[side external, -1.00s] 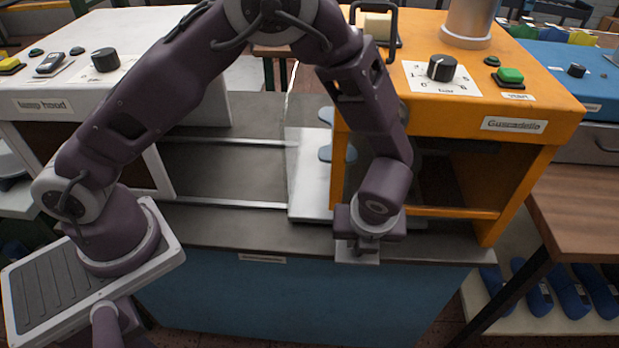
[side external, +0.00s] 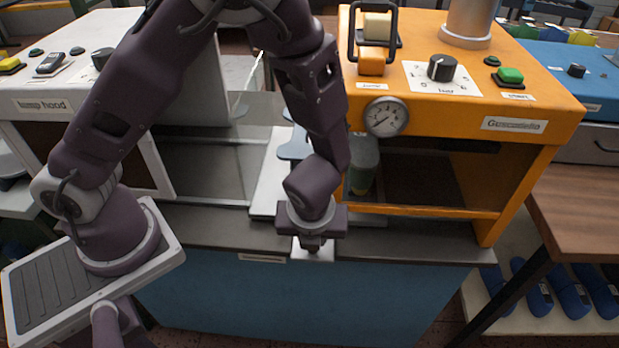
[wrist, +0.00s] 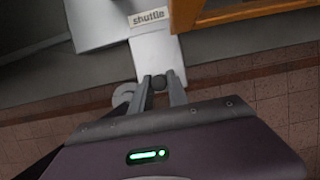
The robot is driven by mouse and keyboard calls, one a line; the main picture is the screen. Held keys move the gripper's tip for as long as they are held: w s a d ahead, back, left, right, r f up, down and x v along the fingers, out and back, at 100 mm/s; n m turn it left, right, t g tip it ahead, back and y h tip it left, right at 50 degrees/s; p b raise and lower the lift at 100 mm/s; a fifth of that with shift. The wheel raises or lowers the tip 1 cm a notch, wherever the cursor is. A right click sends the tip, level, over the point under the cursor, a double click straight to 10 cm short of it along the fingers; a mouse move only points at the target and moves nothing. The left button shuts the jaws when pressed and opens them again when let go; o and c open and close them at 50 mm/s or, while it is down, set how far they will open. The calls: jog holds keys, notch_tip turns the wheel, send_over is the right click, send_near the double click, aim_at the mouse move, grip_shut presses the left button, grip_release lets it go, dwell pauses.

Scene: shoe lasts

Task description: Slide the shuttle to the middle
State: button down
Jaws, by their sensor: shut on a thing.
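The shuttle (side external: 268,180) is a pale flat plate on rails between the white hood and the orange machine, partly hidden behind my arm. Blue-grey shapes (side external: 293,147) show on it beside my arm. Its front tab (wrist: 155,52), labelled "shuttle", shows in the wrist view and sticks out over the counter's front edge. My gripper (side external: 314,242) is at this tab. In the wrist view, my gripper (wrist: 159,86) has its two fingers shut on the dark round knob (wrist: 159,82) on the tab.
The white hood (side external: 60,108) stands left, with bare bed and rails (side external: 200,170) between it and the shuttle. The orange machine (side external: 520,100), with a gauge (side external: 386,116), stands right. A grey-green upright form (side external: 363,165) shows in its opening.

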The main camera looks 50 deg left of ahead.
jog(key=s+a, duration=0.6)
jog(key=shift+s+a, duration=0.2)
dwell(0.4)
jog(key=c, duration=1.2)
grip_release()
jog(key=shift+o, duration=0.2)
jog(key=v, duration=0.5)
jog(key=shift+d, duration=0.15)
